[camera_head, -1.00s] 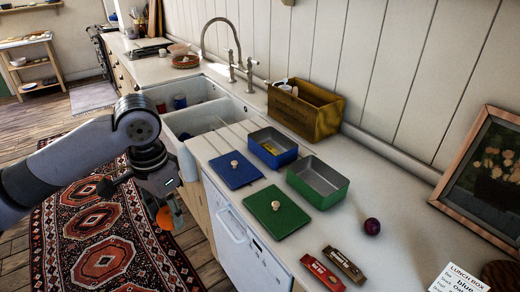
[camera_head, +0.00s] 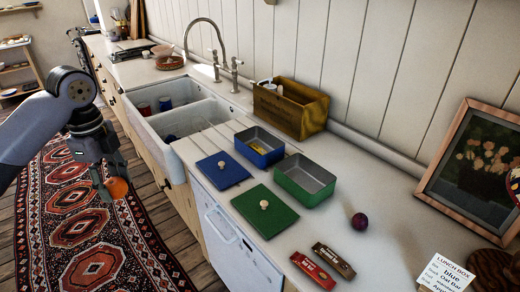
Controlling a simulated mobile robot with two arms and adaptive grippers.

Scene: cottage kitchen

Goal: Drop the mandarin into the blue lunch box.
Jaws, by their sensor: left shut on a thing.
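My left gripper (camera_head: 108,190) is shut on the orange mandarin (camera_head: 118,188) and holds it over the rug, left of the counter. The blue lunch box (camera_head: 258,146) stands open on the counter, to the right of the gripper and apart from it. Something yellow (camera_head: 259,149) lies inside it. Its blue lid (camera_head: 222,170) lies flat on the counter in front of it. My right gripper is not in view.
An open green lunch box (camera_head: 304,180) stands right of the blue one, its green lid (camera_head: 264,210) in front. A purple round fruit (camera_head: 359,220), a red bar (camera_head: 313,270) and a brown bar (camera_head: 334,261) lie farther right. A wooden crate (camera_head: 290,109) stands behind.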

